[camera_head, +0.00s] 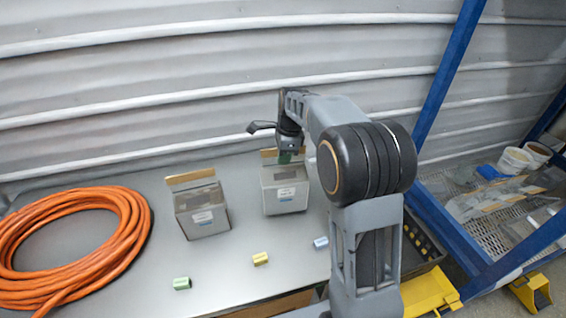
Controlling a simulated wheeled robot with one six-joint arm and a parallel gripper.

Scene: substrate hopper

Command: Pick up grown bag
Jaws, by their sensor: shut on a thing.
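My gripper (286,150) points down at the back of the right grey box (285,195). It is shut on a small dark green thing (284,158) at the box's top. The fingers are small and partly dark here, and I cannot tell whether this thing is separate from the box. Nothing in view is clearly marked as the grown bag. The right box has a white-and-blue label and a tan flap behind; it stands upright on the grey table. A similar left grey box (202,210) stands beside it. My arm covers the area right of the right box.
A large orange hose coil (130,215) lies on the left of the table (225,265). Green (182,283), yellow (260,258) and blue (321,243) small cylinders lie in front. A blue rack post (448,70) and mesh shelf (490,235) stand at right. A corrugated wall is behind.

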